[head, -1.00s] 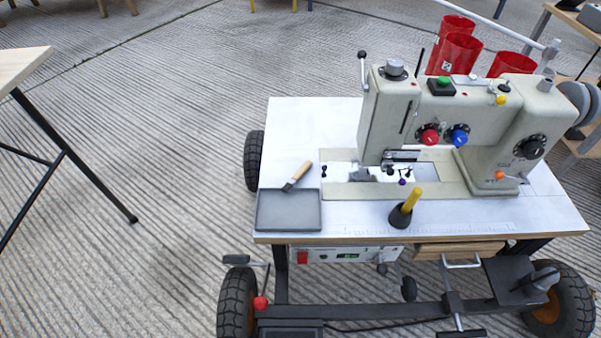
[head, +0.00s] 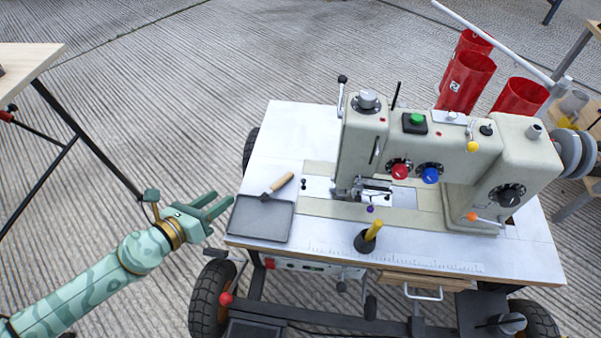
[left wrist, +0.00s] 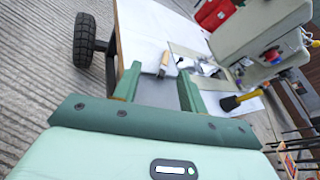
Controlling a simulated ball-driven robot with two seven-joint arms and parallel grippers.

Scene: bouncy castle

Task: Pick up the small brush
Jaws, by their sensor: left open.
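The small brush (head: 277,187) has a tan wooden handle and a dark head. It lies on the white table top at the back edge of a grey tray (head: 262,236), its dark end at the tray's rim. My left gripper (head: 224,204) is open and empty, just off the table's left edge, to the left of the tray and brush. In the left wrist view the brush (left wrist: 164,62) shows beyond the gap between the two green fingers (left wrist: 158,80), apart from them. My right gripper is not in view.
A large sewing machine (head: 455,150) stands on the wheeled table (head: 305,121), right of the brush. A wooden table (head: 25,62) is at the far left.

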